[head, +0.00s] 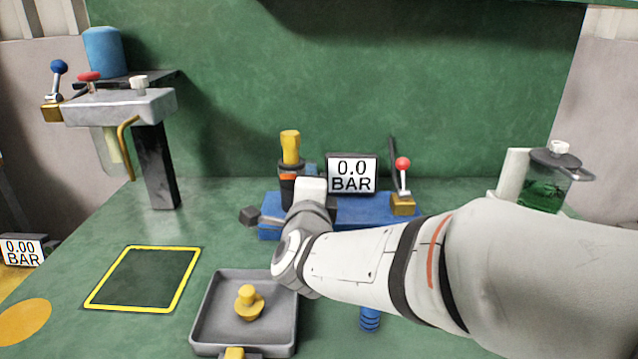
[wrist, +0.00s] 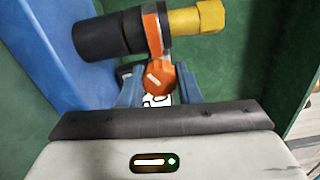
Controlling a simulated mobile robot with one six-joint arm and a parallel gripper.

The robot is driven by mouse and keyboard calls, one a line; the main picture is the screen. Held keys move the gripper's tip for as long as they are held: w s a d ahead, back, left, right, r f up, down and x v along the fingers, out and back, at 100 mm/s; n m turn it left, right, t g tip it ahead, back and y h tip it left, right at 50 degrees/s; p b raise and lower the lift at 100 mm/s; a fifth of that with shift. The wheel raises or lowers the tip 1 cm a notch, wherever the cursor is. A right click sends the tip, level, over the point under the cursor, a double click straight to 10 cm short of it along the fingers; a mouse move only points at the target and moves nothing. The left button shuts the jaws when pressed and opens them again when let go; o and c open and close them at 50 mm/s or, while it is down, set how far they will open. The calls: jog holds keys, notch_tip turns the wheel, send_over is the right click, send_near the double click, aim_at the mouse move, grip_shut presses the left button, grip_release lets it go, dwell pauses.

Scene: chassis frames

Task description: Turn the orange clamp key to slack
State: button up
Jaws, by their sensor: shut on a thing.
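The orange clamp key (wrist: 159,78) is a round knob with a pale line across its face, in the middle of the wrist view. My gripper (wrist: 158,88) is shut on it, one blue-grey finger on each side. The key joins an orange clamp band (wrist: 153,35) around a cylinder with a black body (wrist: 108,37) and a yellow end (wrist: 196,18). In the head view the cylinder's yellow top (head: 290,146) stands upright over the blue base (head: 345,211). My wrist hides the key and fingers there. A white patch with black marks shows below the key, partly covered.
A "0.0 BAR" display (head: 352,174) and a red-knobbed lever (head: 403,172) stand just right of the clamp. A grey tray (head: 205,318) with a yellow part (head: 248,302) lies in front. The yellow-framed area (head: 145,279) at left is empty.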

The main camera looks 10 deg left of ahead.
jog(key=shift+n, duration=1.1)
jog(key=o, duration=1)
jog(key=shift+s, duration=0.1)
jog(key=p+v, duration=0.1)
jog(key=v, duration=0.6)
jog(key=shift+s+d, duration=0.1)
jog(key=shift+s, duration=0.2)
